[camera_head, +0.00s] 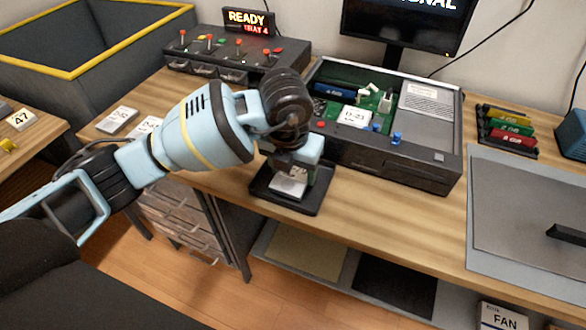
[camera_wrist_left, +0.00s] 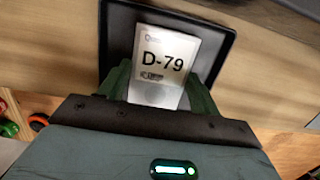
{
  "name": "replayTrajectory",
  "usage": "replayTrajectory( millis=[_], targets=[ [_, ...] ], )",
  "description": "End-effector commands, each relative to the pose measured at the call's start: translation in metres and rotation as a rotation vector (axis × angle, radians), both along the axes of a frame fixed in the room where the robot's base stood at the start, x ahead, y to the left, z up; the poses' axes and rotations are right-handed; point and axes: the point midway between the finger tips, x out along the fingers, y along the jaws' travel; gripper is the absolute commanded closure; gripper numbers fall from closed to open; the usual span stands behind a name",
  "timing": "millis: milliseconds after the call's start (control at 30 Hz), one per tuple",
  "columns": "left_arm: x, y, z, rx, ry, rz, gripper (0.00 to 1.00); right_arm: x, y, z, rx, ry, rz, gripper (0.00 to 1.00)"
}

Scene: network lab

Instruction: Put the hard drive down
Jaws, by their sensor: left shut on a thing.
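The hard drive (camera_wrist_left: 164,65) is a silver-white block labelled D-79 in the left wrist view. It also shows in the head view (camera_head: 288,186), low over a black tray (camera_head: 318,202) near the table's front edge. My left gripper (camera_wrist_left: 162,92) is shut on the drive, with a green finger on each side of its near end. The drive lies within the outline of the tray (camera_wrist_left: 117,22); I cannot tell whether it touches the tray floor. My left wrist hides part of the tray in the head view. My right gripper is not in view.
An open computer case (camera_head: 385,160) stands behind the tray. A console (camera_head: 235,65) with levers and a READY sign is at the back left. Another drive (camera_head: 117,119) lies on the table's left. A grey panel (camera_head: 535,225) covers the right side.

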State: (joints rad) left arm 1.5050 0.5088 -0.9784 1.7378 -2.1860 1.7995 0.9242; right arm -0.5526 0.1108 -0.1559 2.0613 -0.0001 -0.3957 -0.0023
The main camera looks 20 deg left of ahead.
Motion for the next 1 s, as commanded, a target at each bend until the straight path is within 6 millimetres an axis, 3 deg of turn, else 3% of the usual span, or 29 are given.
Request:
replayTrajectory(
  millis=[433, 467, 600, 1000],
  targets=[
    [0.0002, 0.0, -0.008, 0.0, -0.002, 0.0, 0.65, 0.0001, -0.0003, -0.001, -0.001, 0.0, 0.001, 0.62],
    [0.0, 0.0, -0.0082, 0.0, -0.002, -0.001, 0.34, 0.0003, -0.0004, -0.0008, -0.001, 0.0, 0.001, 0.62],
    [0.0001, 0.0, -0.0078, 0.0, -0.002, -0.001, 0.16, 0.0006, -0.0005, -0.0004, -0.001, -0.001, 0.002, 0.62],
    [0.0001, -0.0001, -0.0004, -0.001, -0.004, -0.001, 0.15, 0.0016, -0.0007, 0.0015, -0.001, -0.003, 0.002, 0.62]
  ],
)
